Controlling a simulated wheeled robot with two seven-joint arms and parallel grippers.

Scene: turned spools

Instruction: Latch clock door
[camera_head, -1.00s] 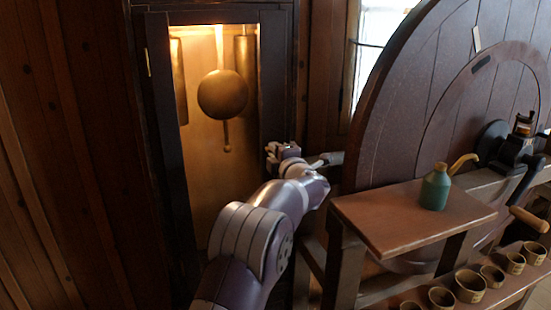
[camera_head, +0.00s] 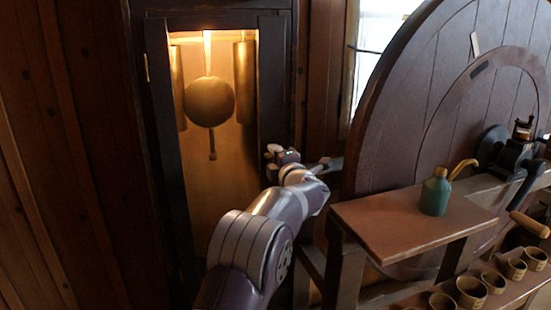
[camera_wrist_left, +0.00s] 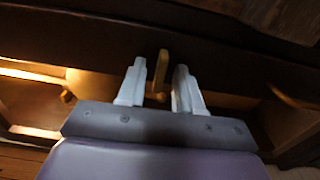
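The clock door (camera_head: 272,95) is a tall dark wooden frame around a lit opening, and it looks flush with the case. Behind it hangs a round brass pendulum (camera_head: 209,101). My left gripper (camera_head: 272,155) is at the right side of the door frame, around mid-height. In the left wrist view its two pale fingers (camera_wrist_left: 158,88) are apart. A small brass latch piece (camera_wrist_left: 160,68) shows between them, with a gap visible on each side. The latch is hidden behind my gripper in the head view. My right gripper is not in view.
A large round wooden wheel (camera_head: 400,120) and a small bench (camera_head: 390,225) stand close to the right of my left arm. A green oil can (camera_head: 435,192) is on the bench. Several small cups (camera_head: 471,290) are on a lower shelf.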

